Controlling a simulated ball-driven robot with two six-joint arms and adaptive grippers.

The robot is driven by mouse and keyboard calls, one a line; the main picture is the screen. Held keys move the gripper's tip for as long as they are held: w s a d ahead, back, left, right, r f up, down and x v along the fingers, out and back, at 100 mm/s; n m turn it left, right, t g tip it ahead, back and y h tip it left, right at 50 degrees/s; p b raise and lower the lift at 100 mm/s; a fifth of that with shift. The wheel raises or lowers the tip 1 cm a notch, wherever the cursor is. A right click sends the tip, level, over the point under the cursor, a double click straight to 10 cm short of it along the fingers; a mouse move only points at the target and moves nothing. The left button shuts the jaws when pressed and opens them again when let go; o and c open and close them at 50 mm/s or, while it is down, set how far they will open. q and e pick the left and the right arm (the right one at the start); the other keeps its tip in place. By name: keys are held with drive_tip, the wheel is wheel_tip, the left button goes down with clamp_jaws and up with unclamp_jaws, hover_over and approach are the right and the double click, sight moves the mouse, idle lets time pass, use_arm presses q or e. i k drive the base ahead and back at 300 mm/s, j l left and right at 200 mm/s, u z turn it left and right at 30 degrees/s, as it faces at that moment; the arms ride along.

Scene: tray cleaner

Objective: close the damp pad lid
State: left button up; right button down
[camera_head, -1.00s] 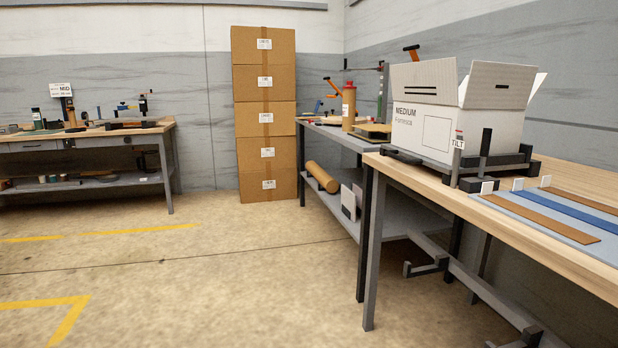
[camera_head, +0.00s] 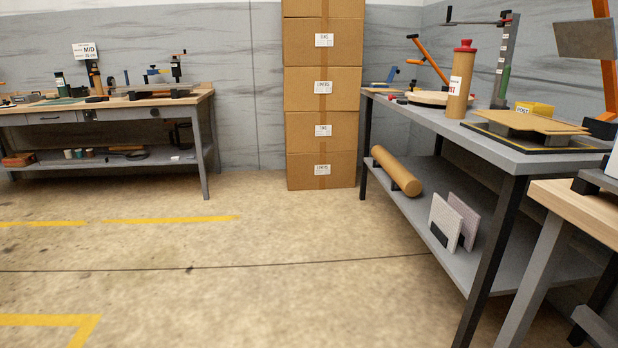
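I cannot make out a damp pad or its lid for certain in this view. The grey workbench (camera_head: 497,146) at right carries several items. Among them are a small yellow box (camera_head: 534,108), a tan board (camera_head: 530,122) on a black-edged mat, and a grey plate (camera_head: 585,39) by an orange upright at the right edge. I cannot tell whether any of these is the pad. Neither of my grippers is in view.
A brown cylinder with a red cap (camera_head: 460,80) stands on the grey workbench. A wooden-topped bench (camera_head: 575,208) juts in at lower right. Stacked cartons (camera_head: 322,90) stand at the back wall. Another workbench (camera_head: 110,111) is at left. The floor (camera_head: 230,290) between is clear.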

sight(393, 70)
drive_tip(key=i, duration=2.55)
